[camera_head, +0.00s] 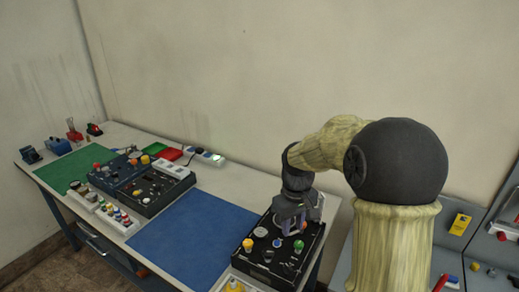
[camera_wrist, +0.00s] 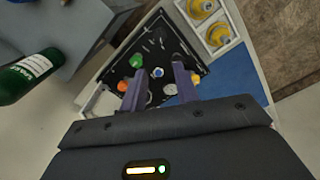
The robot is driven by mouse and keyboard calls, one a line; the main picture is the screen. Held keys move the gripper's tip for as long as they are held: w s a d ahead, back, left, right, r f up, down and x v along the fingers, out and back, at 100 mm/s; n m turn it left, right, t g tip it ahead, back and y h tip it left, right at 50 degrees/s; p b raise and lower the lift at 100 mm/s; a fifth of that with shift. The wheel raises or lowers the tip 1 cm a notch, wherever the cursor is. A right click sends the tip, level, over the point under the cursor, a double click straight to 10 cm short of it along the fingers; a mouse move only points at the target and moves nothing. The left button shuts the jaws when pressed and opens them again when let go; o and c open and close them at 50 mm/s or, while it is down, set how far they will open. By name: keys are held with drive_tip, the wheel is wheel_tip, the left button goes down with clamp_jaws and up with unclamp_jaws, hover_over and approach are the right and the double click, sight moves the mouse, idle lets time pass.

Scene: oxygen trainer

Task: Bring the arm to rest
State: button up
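My gripper (camera_head: 292,226) hangs pointing down over the black control panel (camera_head: 268,268) at the right end of the workbench. In the wrist view my gripper (camera_wrist: 159,72) shows two purple-grey fingers set apart, with no object held between them. The black panel (camera_wrist: 150,47) lies beyond the fingertips, with green, orange, blue and white knobs on it. In the head view a yellow knob (camera_head: 248,244) and a green knob (camera_head: 298,245) show beside the gripper. I cannot tell whether the fingertips touch the panel.
A blue mat (camera_head: 195,240) lies bare left of the panel. Further left are dark control boxes (camera_head: 150,190), a green mat (camera_head: 75,168) and small coloured parts. A green bottle (camera_wrist: 30,75) shows in the wrist view. A grey board (camera_head: 480,250) stands at the right.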

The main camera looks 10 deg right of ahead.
drive_tip(key=s+f+m+t, duration=0.1)
drive_tip(key=s+f+m, duration=0.1)
drive_tip(key=s, duration=0.5)
drive_tip(key=s+f+m+t, duration=0.1)
drive_tip(key=s+m, duration=0.2)
drive_tip(key=s, duration=0.5)
drive_tip(key=shift+d+f+t, duration=0.3)
drive_tip(key=shift+f, duration=0.1)
idle(1.2)
